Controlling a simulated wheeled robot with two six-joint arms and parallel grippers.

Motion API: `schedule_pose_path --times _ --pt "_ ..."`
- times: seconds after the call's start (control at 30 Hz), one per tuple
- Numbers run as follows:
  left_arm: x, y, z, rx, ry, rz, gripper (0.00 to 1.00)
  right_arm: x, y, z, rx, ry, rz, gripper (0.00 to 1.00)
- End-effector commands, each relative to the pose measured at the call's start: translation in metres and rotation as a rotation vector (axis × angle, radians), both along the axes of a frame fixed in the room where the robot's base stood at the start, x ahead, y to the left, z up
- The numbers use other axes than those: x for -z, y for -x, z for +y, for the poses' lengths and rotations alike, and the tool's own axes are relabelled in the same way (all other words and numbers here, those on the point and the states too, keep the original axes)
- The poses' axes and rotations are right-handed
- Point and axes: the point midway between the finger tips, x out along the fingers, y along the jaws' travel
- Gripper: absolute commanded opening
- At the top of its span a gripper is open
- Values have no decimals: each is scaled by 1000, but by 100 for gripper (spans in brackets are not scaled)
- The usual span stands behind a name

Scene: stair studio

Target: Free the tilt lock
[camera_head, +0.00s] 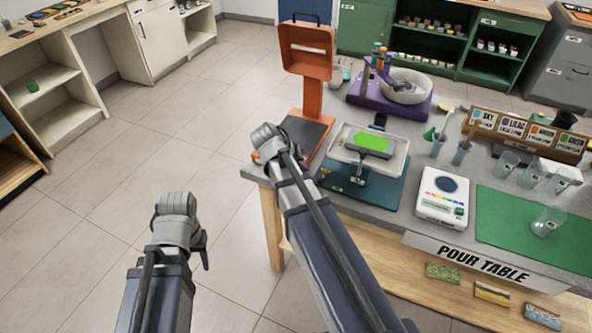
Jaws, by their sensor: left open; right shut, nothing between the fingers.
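A white tray (397,162) with a bright green panel (371,140) sits over a teal base (383,190) on the pour table. A small orange part (325,172) shows at the base's left edge. I cannot tell which part is the tilt lock. My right gripper (272,152) is at the table's left end, left of the tray and in front of the orange stand. It is shut and empty; its fingers are mostly hidden by the wrist. My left gripper (204,255) is open over the floor, left of the table, with little of its fingers showing.
An orange stand (307,50) and a purple machine with a bowl (405,88) stand behind the tray. A white scale (443,196), a green mat (520,225), clear cups (506,164) and a colour rack (512,132) stand to the right. The floor at left is clear.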

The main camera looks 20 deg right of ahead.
Motion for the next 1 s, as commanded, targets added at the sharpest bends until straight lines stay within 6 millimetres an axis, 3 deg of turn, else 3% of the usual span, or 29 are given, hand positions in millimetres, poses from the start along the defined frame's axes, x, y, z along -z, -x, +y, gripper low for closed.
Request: schedule_pose_path --times 0.03,0.33,1.0 --pt "12 0 0 0 0 0 49 12 -2 -5 2 0 -1 0" --pt "11 0 0 0 0 0 49 11 13 -35 1 0 -1 0" --pt "12 0 0 0 0 0 49 12 13 -40 33 0 0 0"
